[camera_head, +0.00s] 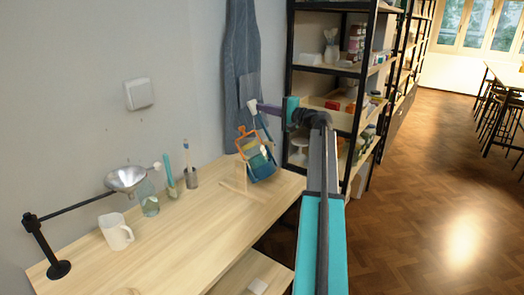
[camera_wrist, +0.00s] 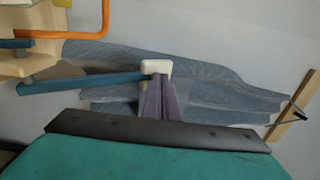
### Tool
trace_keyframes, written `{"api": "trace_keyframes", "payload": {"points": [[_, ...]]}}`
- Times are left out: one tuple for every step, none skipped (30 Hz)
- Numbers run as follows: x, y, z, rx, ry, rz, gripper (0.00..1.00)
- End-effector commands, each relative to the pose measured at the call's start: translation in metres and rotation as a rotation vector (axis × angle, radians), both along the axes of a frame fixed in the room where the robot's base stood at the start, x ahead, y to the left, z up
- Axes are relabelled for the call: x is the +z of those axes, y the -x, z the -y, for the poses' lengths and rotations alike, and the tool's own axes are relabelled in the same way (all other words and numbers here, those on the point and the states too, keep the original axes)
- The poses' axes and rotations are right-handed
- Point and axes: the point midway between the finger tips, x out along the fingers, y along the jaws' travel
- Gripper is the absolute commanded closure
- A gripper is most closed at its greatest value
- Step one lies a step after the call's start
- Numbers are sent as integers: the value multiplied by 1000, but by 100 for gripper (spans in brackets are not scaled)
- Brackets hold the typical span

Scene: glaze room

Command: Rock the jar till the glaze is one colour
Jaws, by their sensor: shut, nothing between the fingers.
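A wooden rocking cradle (camera_head: 241,172) stands at the far right end of the bench, with an orange frame and a blue bar (camera_head: 266,128). What looks like a jar (camera_head: 262,161) sits tilted in it, with blue-green and pale patches; I cannot tell whether its glaze is one colour. My gripper (camera_head: 252,105) is shut and empty, its pale tips at the upper end of the blue bar. In the wrist view the gripper (camera_wrist: 155,68) overlaps the end of the blue bar (camera_wrist: 85,82); contact is unclear. The orange frame (camera_wrist: 62,33) shows at upper left. The jar is not clear there.
A metal funnel (camera_head: 126,179) on a black stand (camera_head: 45,247) is beside a glass jar (camera_head: 149,205). A white jug (camera_head: 116,232) and brush cups (camera_head: 191,177) stand on the bench (camera_head: 185,240). An apron (camera_head: 240,60) hangs behind my gripper. A shelf rack (camera_head: 345,70) stands right.

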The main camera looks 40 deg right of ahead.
Motion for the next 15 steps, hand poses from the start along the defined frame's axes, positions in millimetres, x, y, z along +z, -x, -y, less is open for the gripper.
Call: {"api": "trace_keyframes", "payload": {"points": [[1,1,0,1,0,0,100],[2,1,0,1,0,0,100],[2,2,0,1,0,0,100],[3,4,0,1,0,0,100],[3,5,0,1,0,0,100],[5,8,1,1,0,0,100],[6,10,2,1,0,0,100],[7,13,2,0,1,0,100],[8,16,3,1,1,0,100],[9,19,4,1,1,0,100],[10,21,4,1,1,0,100],[12,24,5,1,1,0,100],[13,27,5,1,1,0,100],[14,29,6,1,1,0,100],[15,31,6,1,1,0,100]]}}
